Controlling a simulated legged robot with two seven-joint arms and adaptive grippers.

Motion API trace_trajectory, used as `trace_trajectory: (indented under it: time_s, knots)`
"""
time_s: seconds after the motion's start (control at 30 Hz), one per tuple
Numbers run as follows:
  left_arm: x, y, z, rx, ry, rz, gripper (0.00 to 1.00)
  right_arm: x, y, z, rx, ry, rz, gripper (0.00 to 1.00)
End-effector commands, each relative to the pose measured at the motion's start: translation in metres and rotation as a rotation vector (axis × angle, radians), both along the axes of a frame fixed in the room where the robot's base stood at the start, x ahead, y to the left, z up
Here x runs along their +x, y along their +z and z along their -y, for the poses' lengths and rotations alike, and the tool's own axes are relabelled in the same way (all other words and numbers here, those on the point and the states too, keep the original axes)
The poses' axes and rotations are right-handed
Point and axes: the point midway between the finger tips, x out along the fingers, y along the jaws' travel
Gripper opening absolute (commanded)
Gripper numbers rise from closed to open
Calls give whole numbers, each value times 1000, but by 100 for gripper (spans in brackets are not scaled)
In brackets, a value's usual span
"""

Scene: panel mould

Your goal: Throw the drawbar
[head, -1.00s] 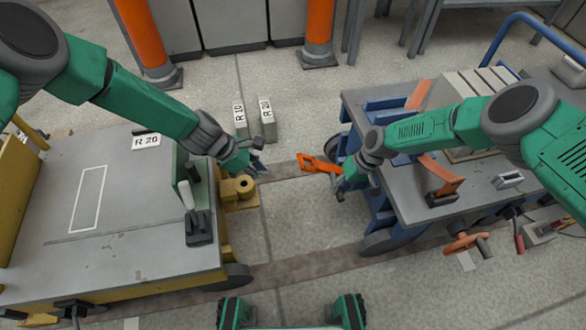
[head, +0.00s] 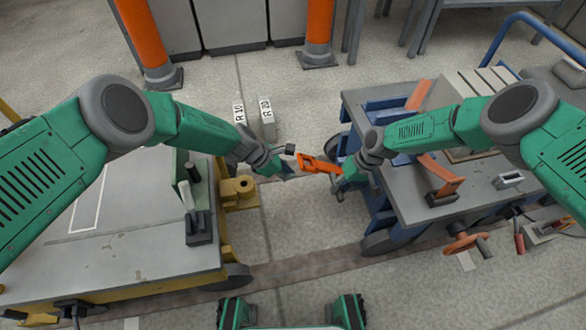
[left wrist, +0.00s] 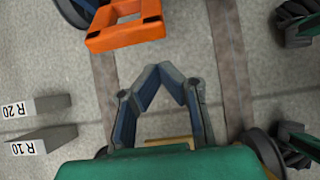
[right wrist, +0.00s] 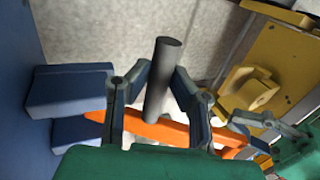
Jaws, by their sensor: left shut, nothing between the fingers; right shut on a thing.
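The orange drawbar (head: 320,163) extends left from the blue cart, with an open rectangular loop at its free end. The loop (left wrist: 125,22) also shows just beyond my left fingers. My right gripper (head: 340,186) is shut on a dark grey round handle (right wrist: 163,85), which stands up by the orange bar (right wrist: 150,130) in the right wrist view. My left gripper (head: 288,168) is shut and empty, close to the left of the loop; its fingertips meet in the left wrist view (left wrist: 163,75). The yellow coupling (head: 240,188) projects from the yellow cart, below and left of my left gripper.
The yellow cart (head: 130,265) with a grey top stands left and the blue cart (head: 415,205) right, with a floor gap between them. Blocks marked R 10 (head: 239,113) and R 20 (head: 266,110) stand behind. Orange posts (head: 318,30) rise at the back.

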Motion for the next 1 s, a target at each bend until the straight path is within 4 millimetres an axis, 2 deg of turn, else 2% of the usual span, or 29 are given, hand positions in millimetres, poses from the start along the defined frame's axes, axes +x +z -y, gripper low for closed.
trace_trajectory:
  time_s: [0.2, 0.6, 0.8, 1.0]
  knots:
    - [1, 15, 11, 2, -3, -1, 0, -1, -2, 4, -6, 0, -2, 0]
    - [1, 18, 13, 1, -1, 0, 0, -1, -2, 5, -6, 0, -2, 0]
    - [3, 35, 24, 1, -3, -1, 0, -1, -2, 5, -7, -1, -2, 0]
    - [4, 35, 25, -1, -1, -3, 0, -2, -3, 4, -6, 1, -3, 0]
